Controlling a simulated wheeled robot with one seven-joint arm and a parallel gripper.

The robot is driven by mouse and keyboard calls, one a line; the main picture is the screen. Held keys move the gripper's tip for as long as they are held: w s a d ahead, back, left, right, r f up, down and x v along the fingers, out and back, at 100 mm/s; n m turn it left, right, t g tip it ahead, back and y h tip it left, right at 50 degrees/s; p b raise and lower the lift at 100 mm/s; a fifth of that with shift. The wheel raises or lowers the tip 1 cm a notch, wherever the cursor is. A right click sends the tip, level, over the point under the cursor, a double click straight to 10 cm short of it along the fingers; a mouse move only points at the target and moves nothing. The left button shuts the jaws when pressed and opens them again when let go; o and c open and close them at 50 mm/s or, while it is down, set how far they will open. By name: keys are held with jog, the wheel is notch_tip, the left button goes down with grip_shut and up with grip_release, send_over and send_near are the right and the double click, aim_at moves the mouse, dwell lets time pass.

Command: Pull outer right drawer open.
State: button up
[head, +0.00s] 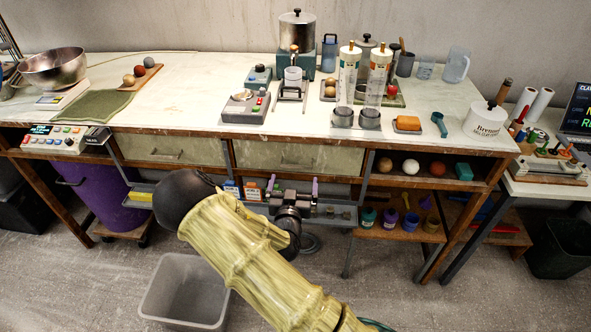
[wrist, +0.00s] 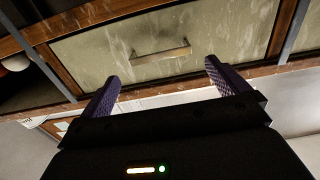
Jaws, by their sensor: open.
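The right drawer (head: 270,155) is a pale green marbled front under the worktop, and it looks shut, flush in its brown frame. In the wrist view the drawer front (wrist: 95,50) fills the upper part. Its metal bar handle (wrist: 160,53) lies just beyond the fingertips, roughly centred between them. The handle also shows in the head view (head: 298,166). My gripper (head: 293,181) is below the drawer front, with its purple fingers pointing up toward it. In the wrist view my gripper (wrist: 162,73) is open and empty, apart from the handle.
A similar left drawer (head: 170,150) looks shut. An open shelf with several balls (head: 411,166) lies right of the right drawer. A low grey shelf (head: 335,213) sits below the drawers near my gripper. A grey bin (head: 185,290) stands on the floor.

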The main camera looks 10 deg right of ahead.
aim_at(296, 167)
jog(key=x, duration=0.6)
